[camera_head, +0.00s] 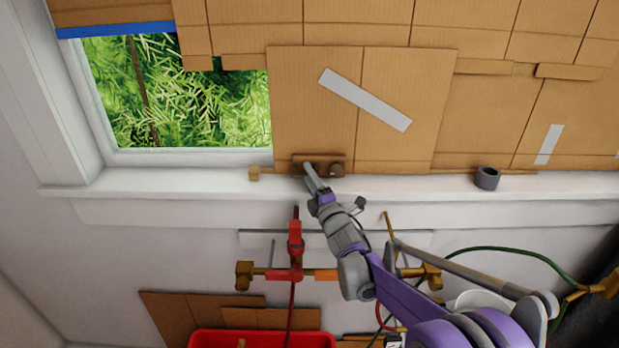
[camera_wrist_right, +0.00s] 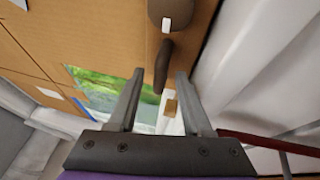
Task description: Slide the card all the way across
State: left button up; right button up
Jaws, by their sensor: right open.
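The cardboard card (camera_head: 310,110) covers the middle of the window, with a slanted grey tape strip (camera_head: 365,99) on it. Left of it a gap of window (camera_head: 190,95) shows green leaves. At the card's lower edge is a small brown piece (camera_head: 325,158) with dark rounded parts. My right gripper (camera_head: 312,174) is at this piece, its jaws open. In the right wrist view the gripper's fingers (camera_wrist_right: 160,76) are apart, with a dark rounded part (camera_wrist_right: 163,65) between or just beyond the tips; I cannot tell if they touch. My left gripper is not in view.
A small wooden block (camera_head: 254,174) sits on the white sill (camera_head: 160,183) left of the gripper. A dark ring (camera_head: 487,178) sits on the sill to the right. Below are a red clamp-like fitting (camera_head: 294,250) on brass pipework and a red bin (camera_head: 260,338).

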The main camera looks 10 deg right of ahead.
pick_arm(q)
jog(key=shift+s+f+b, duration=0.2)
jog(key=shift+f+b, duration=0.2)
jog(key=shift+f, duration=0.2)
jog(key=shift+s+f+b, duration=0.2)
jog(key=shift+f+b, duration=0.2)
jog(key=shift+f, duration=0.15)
pick_arm(e)
jog(key=v, duration=1)
jog(key=shift+s, duration=0.25)
jog(key=shift+f, duration=0.1)
